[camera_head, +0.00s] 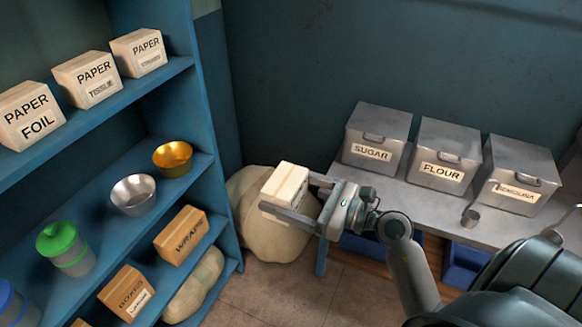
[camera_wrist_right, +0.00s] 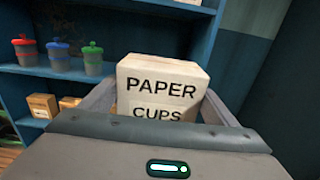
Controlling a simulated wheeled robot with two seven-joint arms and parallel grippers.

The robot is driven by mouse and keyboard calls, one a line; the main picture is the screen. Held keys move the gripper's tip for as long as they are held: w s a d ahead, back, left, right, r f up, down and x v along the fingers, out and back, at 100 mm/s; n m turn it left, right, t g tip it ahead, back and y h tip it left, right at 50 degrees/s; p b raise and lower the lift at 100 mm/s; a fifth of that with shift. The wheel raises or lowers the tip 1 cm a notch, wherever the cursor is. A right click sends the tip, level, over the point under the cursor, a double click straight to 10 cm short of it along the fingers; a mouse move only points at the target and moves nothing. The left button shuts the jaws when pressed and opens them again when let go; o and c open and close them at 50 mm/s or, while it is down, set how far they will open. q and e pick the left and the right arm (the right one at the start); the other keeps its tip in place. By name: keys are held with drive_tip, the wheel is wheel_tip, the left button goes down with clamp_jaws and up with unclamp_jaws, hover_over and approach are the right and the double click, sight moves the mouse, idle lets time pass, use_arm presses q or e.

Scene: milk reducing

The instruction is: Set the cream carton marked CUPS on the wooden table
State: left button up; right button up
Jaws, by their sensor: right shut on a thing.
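The cream carton (camera_head: 287,183) is held up in front of the blue shelf unit, above a pale sack. In the right wrist view the carton (camera_wrist_right: 162,85) shows the words PAPER and CUPS on its near face. My right gripper (camera_head: 282,197) is shut on the carton, with one finger along each side of it. The fingers also show beside the carton in the right wrist view (camera_wrist_right: 160,105). My left gripper is not in view. No wooden table can be made out for certain.
The blue shelf unit (camera_head: 203,125) at the left holds cream cartons, bowls, lidded jars and brown boxes. A pale sack (camera_head: 262,235) stands on the floor beside it. A grey bench (camera_head: 410,197) at the right bears SUGAR (camera_head: 376,137), FLOUR (camera_head: 441,157) and a third bin.

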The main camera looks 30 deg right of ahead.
drive_tip(key=a+h, duration=0.1)
drive_tip(key=a, duration=0.5)
drive_tip(key=shift+a+m+t, duration=0.15)
drive_tip(key=shift+m+t, duration=0.25)
drive_tip(key=shift+s+a, duration=0.1)
